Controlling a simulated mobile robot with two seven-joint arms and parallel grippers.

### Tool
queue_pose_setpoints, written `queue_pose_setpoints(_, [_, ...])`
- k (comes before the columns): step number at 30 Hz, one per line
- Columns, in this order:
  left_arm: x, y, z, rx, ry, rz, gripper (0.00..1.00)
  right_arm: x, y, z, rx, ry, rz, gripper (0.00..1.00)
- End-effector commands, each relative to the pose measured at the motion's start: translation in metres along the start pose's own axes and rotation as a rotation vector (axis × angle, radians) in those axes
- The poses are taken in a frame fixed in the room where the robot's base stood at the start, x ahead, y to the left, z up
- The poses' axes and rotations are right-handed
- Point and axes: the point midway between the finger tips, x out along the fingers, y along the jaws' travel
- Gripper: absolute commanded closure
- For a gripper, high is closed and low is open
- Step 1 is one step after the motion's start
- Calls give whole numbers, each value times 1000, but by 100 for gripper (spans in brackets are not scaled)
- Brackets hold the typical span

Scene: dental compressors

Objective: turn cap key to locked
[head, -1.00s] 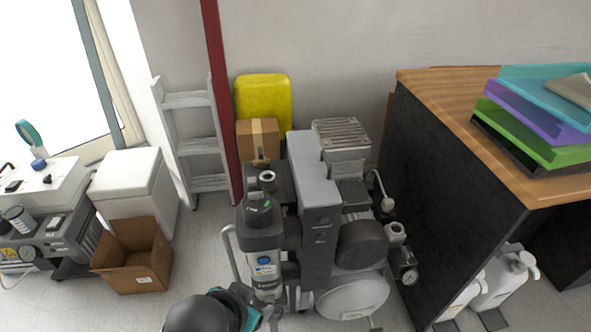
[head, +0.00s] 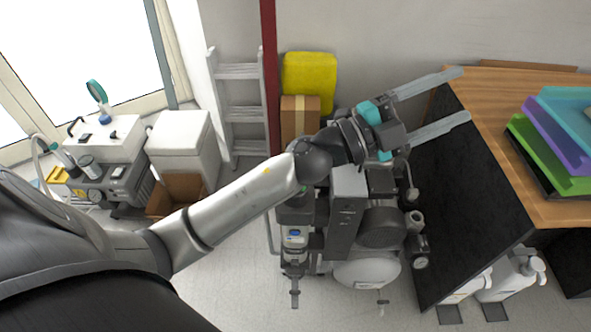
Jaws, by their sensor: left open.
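The compressor unit (head: 346,215) stands on the floor left of the dark desk, with a grey housing, a motor and a pale tank (head: 366,272). Its upright filter cylinder (head: 295,238) shows only in its lower part. The cylinder's dark top cap, where the key would be, is hidden behind my left arm. My left gripper (head: 464,95) is open and empty, its two long grey fingers pointing right, above and beyond the compressor toward the desk. My right gripper is not in view.
The wooden desk (head: 498,115) with stacked coloured trays (head: 556,160) is close to my left fingertips. A yellow canister (head: 309,80), a cardboard box (head: 299,117) and a ladder (head: 240,113) stand behind. White jugs (head: 514,275) sit under the desk.

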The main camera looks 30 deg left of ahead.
Motion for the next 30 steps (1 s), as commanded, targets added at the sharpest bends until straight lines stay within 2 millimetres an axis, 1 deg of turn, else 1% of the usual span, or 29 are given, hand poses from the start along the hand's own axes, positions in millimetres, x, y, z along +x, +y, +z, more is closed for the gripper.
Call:
queue_pose_setpoints(1, [6, 7, -7, 58, 71, 69, 30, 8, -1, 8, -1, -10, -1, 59])
queue_pose_setpoints(4, [7, 30, -17, 160, 197, 229, 30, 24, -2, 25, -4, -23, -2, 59])
queue_pose_setpoints(6, [3, 49, -17, 226, 267, 356, 30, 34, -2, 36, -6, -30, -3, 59])
queue_pose_setpoints(8, [-4, 63, -12, 280, 312, 472, 30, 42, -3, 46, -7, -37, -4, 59])
queue_pose_setpoints(9, [-10, 73, -6, 313, 336, 555, 30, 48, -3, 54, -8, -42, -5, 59])
queue_pose_setpoints(11, [-22, 86, 6, 360, 359, 683, 30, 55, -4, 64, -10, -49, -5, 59])
queue_pose_setpoints(12, [-31, 92, 16, 390, 367, 770, 30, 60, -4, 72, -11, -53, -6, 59])
queue_pose_setpoints(14, [-47, 100, 33, 428, 367, 907, 30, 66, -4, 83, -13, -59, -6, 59])
queue_pose_setpoints(16, [-68, 103, 57, 466, 346, 1069, 30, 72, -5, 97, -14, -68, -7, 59])
queue_pose_setpoints(17, [-78, 102, 68, 479, 331, 1139, 30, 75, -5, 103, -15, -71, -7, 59])
queue_pose_setpoints(18, [-91, 99, 84, 495, 304, 1233, 30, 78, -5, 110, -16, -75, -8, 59])
queue_pose_setpoints(20, [-113, 92, 106, 510, 252, 1372, 30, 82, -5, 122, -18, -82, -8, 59])
queue_pose_setpoints(21, [-128, 84, 121, 515, 210, 1462, 30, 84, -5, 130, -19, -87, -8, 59])
queue_pose_setpoints(23, [-149, 70, 140, 516, 140, 1585, 30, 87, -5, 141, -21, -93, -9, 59])
queue_pose_setpoints(24, [-163, 60, 151, 512, 91, 1659, 30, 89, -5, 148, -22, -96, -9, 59])
queue_pose_setpoints(27, [-190, 35, 170, 495, -22, 1803, 30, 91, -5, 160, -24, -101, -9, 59])
queue_pose_setpoints(30, [-208, 17, 180, 475, -105, 1894, 30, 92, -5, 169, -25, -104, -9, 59])
